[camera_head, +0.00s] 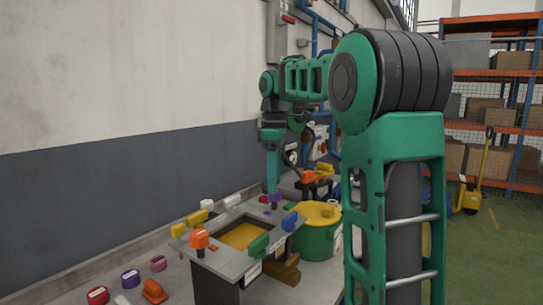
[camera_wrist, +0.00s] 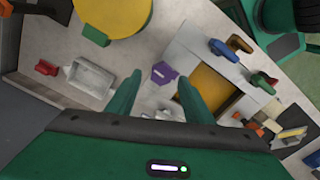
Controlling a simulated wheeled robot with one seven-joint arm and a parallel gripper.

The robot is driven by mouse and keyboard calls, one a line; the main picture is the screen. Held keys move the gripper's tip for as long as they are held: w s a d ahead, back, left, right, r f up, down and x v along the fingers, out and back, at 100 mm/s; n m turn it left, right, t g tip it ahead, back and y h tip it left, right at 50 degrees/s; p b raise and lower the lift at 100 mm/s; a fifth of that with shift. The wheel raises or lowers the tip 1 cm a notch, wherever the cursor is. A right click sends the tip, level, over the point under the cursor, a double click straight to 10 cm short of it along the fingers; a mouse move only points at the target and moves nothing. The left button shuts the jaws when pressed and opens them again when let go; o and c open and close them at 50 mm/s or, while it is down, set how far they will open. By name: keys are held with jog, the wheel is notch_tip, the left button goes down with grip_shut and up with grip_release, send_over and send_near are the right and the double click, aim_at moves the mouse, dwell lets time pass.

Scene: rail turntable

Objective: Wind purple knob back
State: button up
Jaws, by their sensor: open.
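A purple knob (camera_wrist: 163,73) shows in the wrist view as a small faceted piece with a pale mark on top. It lies between and a little beyond the two green fingertips of my gripper (camera_wrist: 160,84), which are apart with nothing held. In the head view the purple knob (camera_head: 274,199) stands upright near the far end of the grey bench, just below my gripper (camera_head: 272,186). The gripper points down over it. Whether a finger touches the knob cannot be told.
A grey-framed yellow recess (camera_head: 243,236) lies nearby, with a green handle (camera_head: 258,246), a blue handle (camera_head: 289,221) and an orange knob (camera_head: 199,239) around it. A green tub with a yellow lid (camera_head: 318,213) stands to the right. The wall runs close behind.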

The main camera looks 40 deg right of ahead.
notch_tip(320, 180, up, 8)
jog(key=shift+w+r, duration=0.2)
dwell(0.9)
dwell(0.5)
